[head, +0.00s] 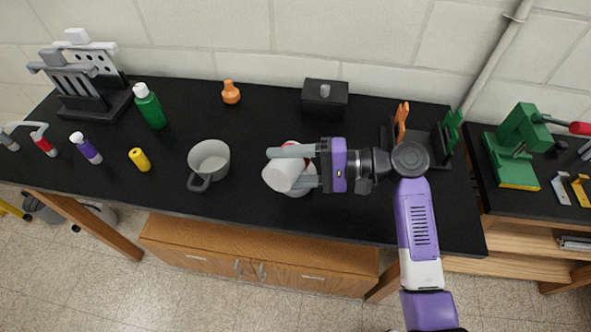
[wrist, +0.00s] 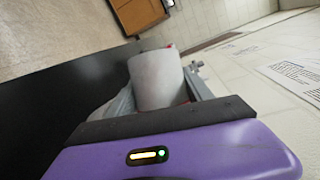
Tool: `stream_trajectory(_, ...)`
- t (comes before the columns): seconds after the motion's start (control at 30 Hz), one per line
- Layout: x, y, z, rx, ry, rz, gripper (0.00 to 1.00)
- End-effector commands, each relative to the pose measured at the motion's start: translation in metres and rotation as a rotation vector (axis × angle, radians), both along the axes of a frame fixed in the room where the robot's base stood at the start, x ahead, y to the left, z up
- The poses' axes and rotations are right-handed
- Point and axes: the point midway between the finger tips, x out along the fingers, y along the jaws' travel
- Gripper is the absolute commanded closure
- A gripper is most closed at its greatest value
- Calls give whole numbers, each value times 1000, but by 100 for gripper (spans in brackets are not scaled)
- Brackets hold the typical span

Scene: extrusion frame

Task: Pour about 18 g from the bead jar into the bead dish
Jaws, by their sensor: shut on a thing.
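My gripper (head: 294,167) is shut on a white cylindrical jar (head: 280,177), which I take to be the bead jar. The jar is tilted, held over the black bench top. In the wrist view the jar (wrist: 157,80) stands out beyond the fingers, with small red patches at its edges. A red and pale round thing shows partly behind and under the jar in the head view; it may be the bead dish, but the jar and fingers hide most of it. No beads or stream can be made out, and the jar's contents are hidden.
A grey mug (head: 208,163) stands left of the jar. A rack (head: 86,80) is at far left. The bench front is clear.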

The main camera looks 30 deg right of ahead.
Motion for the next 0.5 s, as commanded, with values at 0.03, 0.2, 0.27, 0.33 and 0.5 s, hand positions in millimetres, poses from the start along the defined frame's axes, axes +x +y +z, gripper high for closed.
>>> stream_trajectory(0.03,0,0,1,3,1,0,84)
stream_trajectory(0.2,0,-1,1,11,7,0,84)
stream_trajectory(0.27,1,-1,1,13,10,0,84)
stream_trajectory(0.33,1,-1,1,17,12,0,84)
stream_trajectory(0.5,1,-1,2,26,17,0,84)
